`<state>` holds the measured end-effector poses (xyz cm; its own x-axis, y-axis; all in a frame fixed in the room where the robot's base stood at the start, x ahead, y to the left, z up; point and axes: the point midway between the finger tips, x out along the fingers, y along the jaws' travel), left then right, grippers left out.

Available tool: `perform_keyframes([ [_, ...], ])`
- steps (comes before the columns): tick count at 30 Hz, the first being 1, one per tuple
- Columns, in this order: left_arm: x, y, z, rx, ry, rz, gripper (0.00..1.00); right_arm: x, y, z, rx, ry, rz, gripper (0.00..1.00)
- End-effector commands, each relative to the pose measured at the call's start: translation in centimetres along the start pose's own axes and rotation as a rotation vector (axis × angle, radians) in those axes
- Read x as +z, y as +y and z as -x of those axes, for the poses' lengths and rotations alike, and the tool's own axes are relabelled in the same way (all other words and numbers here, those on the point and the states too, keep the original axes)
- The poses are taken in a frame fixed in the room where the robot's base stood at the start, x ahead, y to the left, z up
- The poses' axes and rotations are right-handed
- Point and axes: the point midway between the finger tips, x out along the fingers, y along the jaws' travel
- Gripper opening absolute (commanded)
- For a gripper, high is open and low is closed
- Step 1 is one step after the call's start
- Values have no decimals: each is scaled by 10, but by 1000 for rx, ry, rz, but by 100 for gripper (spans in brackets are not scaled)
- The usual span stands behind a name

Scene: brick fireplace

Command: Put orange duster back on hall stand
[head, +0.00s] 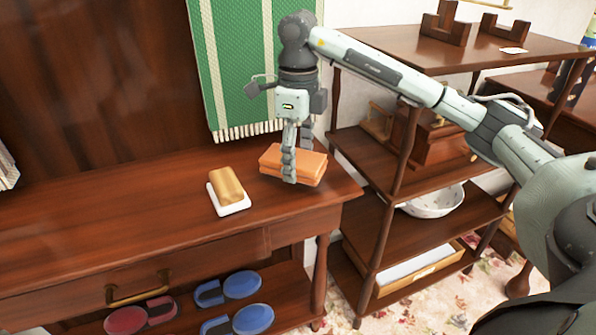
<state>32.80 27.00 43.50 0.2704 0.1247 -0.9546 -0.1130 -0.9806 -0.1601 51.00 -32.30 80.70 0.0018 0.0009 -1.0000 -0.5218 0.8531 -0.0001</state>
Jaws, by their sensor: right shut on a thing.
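The orange duster (308,167) is a folded orange cloth at the right end of the hall stand's wooden top (90,238). My right gripper (289,165) points down over it and is shut on it, with one finger in front of its near side. The duster appears level, at or very near the top; I cannot tell whether it touches. My left gripper is not in view.
A yellow-brown block on a white base (228,190) sits left of the duster. A green striped cloth (245,65) hangs behind. A shelf unit (400,180) stands close on the right, holding a white bowl (433,203). Red and blue items lie on the lower shelf.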

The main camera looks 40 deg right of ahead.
Motion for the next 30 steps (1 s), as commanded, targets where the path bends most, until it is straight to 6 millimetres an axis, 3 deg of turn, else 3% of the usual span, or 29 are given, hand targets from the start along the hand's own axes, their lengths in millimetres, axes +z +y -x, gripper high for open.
perform_keyframes([
  [6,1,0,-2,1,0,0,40,-1,0,-30,1,3,1,31],
  [19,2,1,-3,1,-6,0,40,0,0,-36,0,1,1,31],
  [20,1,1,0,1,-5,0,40,0,0,-35,0,1,1,60],
  [21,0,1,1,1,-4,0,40,0,0,-35,0,1,1,65],
  [24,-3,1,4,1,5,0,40,0,0,-35,0,1,1,77],
  [30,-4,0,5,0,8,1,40,0,0,-35,0,1,1,78],
])
